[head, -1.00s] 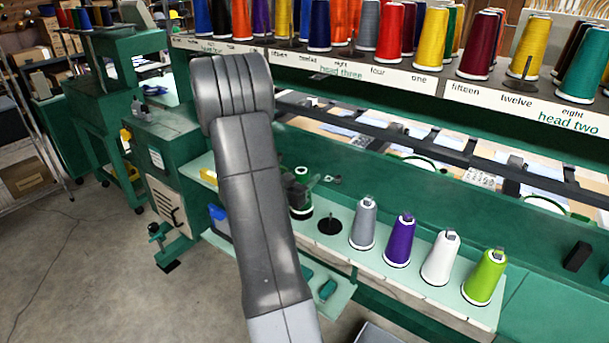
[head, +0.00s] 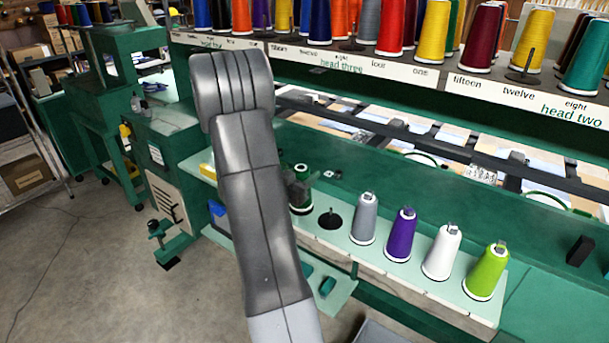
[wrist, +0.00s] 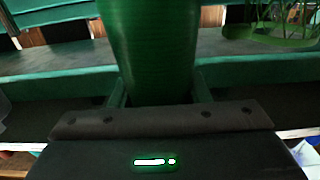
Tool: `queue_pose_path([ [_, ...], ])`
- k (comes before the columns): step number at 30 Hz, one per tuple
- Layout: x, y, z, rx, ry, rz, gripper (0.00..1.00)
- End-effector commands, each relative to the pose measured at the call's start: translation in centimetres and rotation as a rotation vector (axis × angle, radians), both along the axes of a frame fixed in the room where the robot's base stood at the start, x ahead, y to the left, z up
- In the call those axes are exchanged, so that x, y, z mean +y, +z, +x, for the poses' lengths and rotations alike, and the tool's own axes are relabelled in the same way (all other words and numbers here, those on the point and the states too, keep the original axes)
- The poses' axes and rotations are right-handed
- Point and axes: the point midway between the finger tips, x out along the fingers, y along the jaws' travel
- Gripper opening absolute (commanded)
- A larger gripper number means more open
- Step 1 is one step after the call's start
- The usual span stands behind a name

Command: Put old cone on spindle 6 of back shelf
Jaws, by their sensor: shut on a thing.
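In the wrist view a dark green thread cone (wrist: 155,45) stands between the two fingers of my gripper (wrist: 160,92), which is shut on it. Its top and base are out of that view. In the head view my arm hides most of the gripper area. A dark green cone with a white base (head: 301,188) shows just right of my arm; I cannot tell whether it is the held one. The upper rack (head: 400,72) carries labels and many cones. Bare spindles show on it near head three (head: 352,38) and head two (head: 525,68). No label reading six is legible.
A pale green lower shelf (head: 400,275) holds grey (head: 364,220), purple (head: 401,236), white (head: 442,252) and lime (head: 487,272) cones. A bare spindle with a dark disc (head: 330,220) is left of the grey one. Open floor (head: 90,270) lies at left.

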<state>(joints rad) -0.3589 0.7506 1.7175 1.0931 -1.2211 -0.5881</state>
Motion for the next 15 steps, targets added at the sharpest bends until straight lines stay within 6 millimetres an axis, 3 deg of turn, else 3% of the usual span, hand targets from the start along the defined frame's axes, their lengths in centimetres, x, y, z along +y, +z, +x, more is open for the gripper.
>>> queue_pose_path([
  [12, -0.01, -0.55, 0.01, -0.001, 0.0, -0.001, 0.17],
  [13, -0.01, -0.55, 0.01, -0.001, 0.0, -0.001, 0.46],
  [15, -0.01, -0.55, 0.01, -0.001, 0.0, -0.001, 0.6],
])
